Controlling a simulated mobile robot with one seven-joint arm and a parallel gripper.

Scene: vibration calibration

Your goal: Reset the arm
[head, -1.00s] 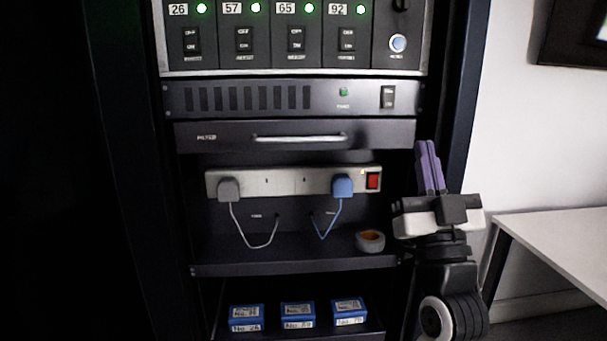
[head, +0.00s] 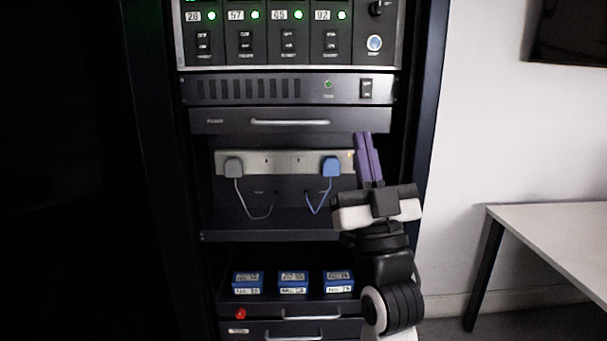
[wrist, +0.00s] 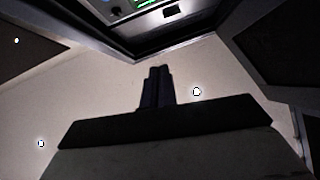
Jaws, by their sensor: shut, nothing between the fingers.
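My gripper (head: 368,158) is at the right front of the equipment rack in the head view, with its purple fingers pointing up and pressed together, holding nothing. In the wrist view the fingers (wrist: 158,85) also show closed, dark against a pale ceiling. My arm stands folded below the gripper and covers the right end of the power strip (head: 284,160) and part of the shelf.
The rack holds a top panel (head: 290,64) with lit green lamps, a vented unit (head: 310,90), a drawer (head: 220,122), a grey plug (head: 233,167), a blue plug (head: 331,166) and blue boxes (head: 293,282) on a lower shelf. A white table (head: 560,232) stands right.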

